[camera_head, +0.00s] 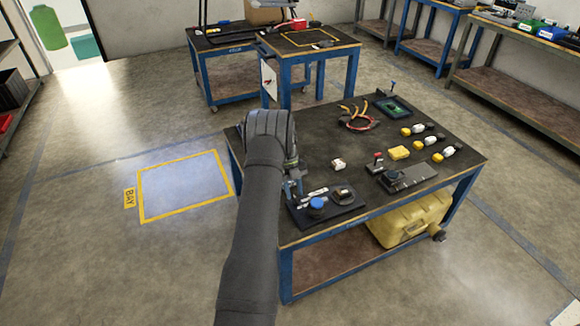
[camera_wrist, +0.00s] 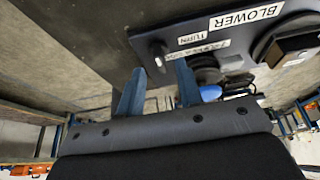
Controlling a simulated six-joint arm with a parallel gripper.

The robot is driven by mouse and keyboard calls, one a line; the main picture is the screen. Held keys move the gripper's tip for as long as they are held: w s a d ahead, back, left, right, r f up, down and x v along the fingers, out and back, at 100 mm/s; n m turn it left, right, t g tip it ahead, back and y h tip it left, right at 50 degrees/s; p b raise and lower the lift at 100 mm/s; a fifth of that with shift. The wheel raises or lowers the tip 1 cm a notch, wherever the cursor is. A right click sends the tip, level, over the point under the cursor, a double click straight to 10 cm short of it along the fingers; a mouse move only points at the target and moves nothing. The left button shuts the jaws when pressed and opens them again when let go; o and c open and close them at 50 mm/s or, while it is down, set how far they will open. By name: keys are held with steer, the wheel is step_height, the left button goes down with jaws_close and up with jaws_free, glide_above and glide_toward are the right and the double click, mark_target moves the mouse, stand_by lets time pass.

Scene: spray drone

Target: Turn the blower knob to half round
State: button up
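A dark control panel (camera_head: 328,212) lies on the near left corner of the workbench. It has a blue-topped round control (camera_head: 317,204) and a dark knob (camera_head: 343,192). In the wrist view, a white BLOWER label (camera_wrist: 247,15) sits beside a large dark knob (camera_wrist: 292,42), partly cut off at the right edge. A smaller dark round part with the blue top (camera_wrist: 210,92) shows below the labels.
A yellow tank (camera_head: 410,220) sits on the lower shelf. Floor to the left is clear.

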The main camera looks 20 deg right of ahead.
mark_target(296, 201)
steer(key=v, duration=1.4)
steer(key=shift+r, duration=0.35)
steer(key=shift+f, duration=0.1)
steer(key=x, duration=1.7)
steer(key=shift+w+f, duration=0.1)
